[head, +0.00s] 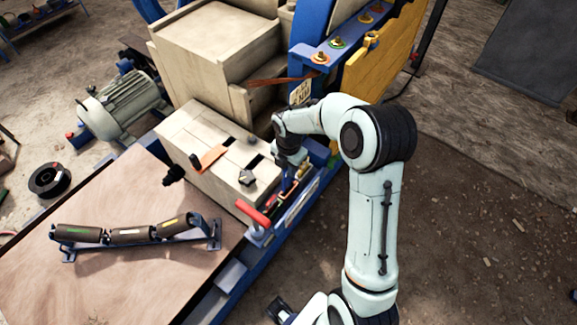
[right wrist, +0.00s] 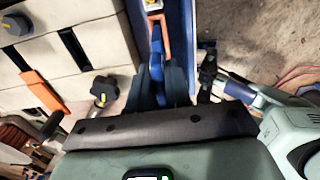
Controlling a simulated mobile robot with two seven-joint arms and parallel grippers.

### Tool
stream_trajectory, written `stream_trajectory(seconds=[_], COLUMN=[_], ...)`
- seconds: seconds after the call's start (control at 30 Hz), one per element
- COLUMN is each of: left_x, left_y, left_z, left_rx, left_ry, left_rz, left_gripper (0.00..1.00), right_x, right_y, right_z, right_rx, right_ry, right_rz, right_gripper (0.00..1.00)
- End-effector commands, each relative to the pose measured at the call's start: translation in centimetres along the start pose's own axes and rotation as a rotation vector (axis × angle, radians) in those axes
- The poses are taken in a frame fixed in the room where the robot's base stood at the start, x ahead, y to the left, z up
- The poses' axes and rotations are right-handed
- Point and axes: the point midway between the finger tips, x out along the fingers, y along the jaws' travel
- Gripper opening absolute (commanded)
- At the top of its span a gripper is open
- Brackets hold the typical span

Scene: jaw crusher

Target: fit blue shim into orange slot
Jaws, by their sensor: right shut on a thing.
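My right gripper (head: 288,172) points down beside the beige block, over the blue side rail. In the right wrist view its dark fingers (right wrist: 157,88) are shut on the blue shim (right wrist: 156,50), a narrow upright blue piece. The fingers hide the shim's lower part, and in the head view the shim is hard to make out.
The beige block (head: 180,135) has dark slots and an orange plate (head: 208,158) on top. A black star knob (head: 246,177) and a red handle (head: 253,214) are close by. A roller set (head: 131,234) lies on the wooden table (head: 120,290). Open ground is at right.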

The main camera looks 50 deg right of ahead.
Motion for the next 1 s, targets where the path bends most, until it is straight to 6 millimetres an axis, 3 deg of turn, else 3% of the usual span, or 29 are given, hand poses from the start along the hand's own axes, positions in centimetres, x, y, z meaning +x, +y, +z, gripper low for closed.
stream_trajectory(seconds=[0.5,1.0], left_x=[1.1,1.2], left_y=[-0.5,-0.5], left_z=[0.2,0.2], left_rx=[-0.002,-0.002], left_ry=[-0.004,-0.005], left_rz=[-0.002,-0.002], left_gripper=[0.43,0.43], right_x=[1.8,2.0], right_y=[0.0,0.1], right_z=[0.0,0.0], right_rx=[0.000,0.000], right_ry=[-0.001,-0.001], right_rz=[0.001,0.002], right_gripper=[0.00,0.00])
